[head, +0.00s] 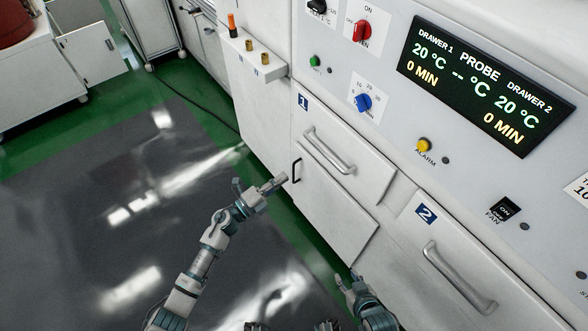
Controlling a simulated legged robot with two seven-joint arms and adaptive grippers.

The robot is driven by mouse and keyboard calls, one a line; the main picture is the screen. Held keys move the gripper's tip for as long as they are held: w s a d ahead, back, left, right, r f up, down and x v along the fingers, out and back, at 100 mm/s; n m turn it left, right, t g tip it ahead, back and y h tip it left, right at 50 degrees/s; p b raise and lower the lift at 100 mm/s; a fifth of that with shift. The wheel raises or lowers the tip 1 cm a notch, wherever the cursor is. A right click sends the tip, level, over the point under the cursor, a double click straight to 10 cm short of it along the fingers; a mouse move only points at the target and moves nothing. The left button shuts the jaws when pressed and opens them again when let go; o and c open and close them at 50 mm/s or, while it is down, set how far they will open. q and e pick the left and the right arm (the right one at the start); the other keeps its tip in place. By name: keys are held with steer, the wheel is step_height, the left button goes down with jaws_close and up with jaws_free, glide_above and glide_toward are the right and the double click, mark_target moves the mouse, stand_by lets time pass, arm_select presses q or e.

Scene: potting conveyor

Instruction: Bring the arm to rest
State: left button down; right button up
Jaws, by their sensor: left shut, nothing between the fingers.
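My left gripper (278,182) is shut and empty. It is held out over the floor in front of the white cabinet, its tip just left of a dark vertical handle (296,171) on a lower panel. I cannot tell whether they touch. My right gripper (347,278) is low in the view, near the bottom of the cabinet front. It is small and foreshortened, so its finger opening is unclear. I see nothing held in it.
Drawer 1 (371,182) and drawer 2 (406,227) have metal bar handles. Above them is a panel with knobs, an alarm light (424,145) and a display (484,87). A small shelf (263,72) juts out at the left. The grey floor (90,220) is clear.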

arm_select(q)
steer(key=s+a+f+n+y+p, duration=0.4)
steer(key=s+a+f+n+y, duration=0.2)
steer(key=a+f+n+y, duration=0.35)
steer(key=s+a+f+n+y+p, duration=0.3)
steer(key=s+a+f+n+y, duration=0.35)
steer(key=f+n, duration=0.55)
steer(key=s+a+f+n+g+p, duration=0.1)
steer(key=s+f+g, duration=0.2)
steer(key=s, duration=0.7)
steer(key=s+a+f+n+g+p, duration=0.1)
steer(key=s+f+n+g, duration=0.1)
steer(key=s+f, duration=0.4)
steer(key=s+a+f+n+g+p, duration=0.1)
steer(key=s+f+g, duration=0.3)
steer(key=s, duration=1)
steer(key=shift+s+a+f+n+g+p, duration=0.25)
steer(key=shift+n+g+p, duration=0.25)
steer(key=shift+n, duration=0.15)
arm_select(e)
steer(key=s+d+f+g+h, duration=0.1)
steer(key=s+d+f+g, duration=0.1)
steer(key=s+f, duration=0.5)
steer(key=s+d+f+g, duration=0.2)
steer(key=s+f+g, duration=0.3)
steer(key=f, duration=1)
steer(key=s, duration=0.3)
steer(key=shift+d+f+g+h, duration=0.25)
steer(key=shift+f+g+h, duration=0.05)
steer(key=shift+h, duration=0.1)
